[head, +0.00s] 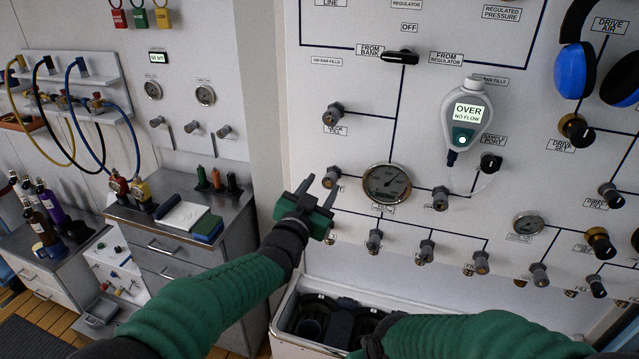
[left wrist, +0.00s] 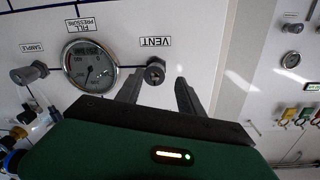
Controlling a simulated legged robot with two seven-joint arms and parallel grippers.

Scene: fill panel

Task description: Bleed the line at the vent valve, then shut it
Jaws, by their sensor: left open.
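The vent valve (head: 331,177) is a small dark grey knob on the white panel, left of the fill pressure gauge. In the left wrist view the vent valve (left wrist: 155,71) sits just under its VENT label (left wrist: 155,42). My left gripper (head: 321,186) is open and empty in front of it. In the left wrist view the fingertips (left wrist: 159,82) straddle the knob's line, with the knob nearer the left finger; contact cannot be told.
A handheld meter (head: 467,118) on the panel reads OVER NO FLOW. The sample valve (head: 440,198) and a row of fill valves (head: 374,240) are close by. An open bin (head: 284,325) stands below. A cabinet (head: 179,250) with tools is at left.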

